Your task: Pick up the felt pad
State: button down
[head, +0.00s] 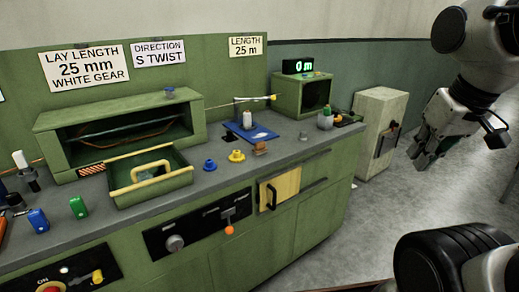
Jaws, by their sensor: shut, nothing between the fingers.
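I cannot tell for certain which thing is the felt pad. A small brown piece (260,148) lies on the grey bench top near its front edge, right of a yellow knob-like part (236,156); it may be the pad. My gripper (421,157) is at the right of the head view, pointing down and left. It is shut and empty, well apart from the bench and right of the brown piece.
The green bench (325,160) carries a tray with a yellow handle (150,177), a blue plate (262,133) with a white cylinder, a blue knob-like part (210,165) and a green display box (301,94). A pale cabinet (373,115) stands beyond; floor (375,215) is clear.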

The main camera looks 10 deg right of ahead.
aim_at(261, 148)
jog(key=i+u, duration=0.25)
jog(key=i, duration=0.75)
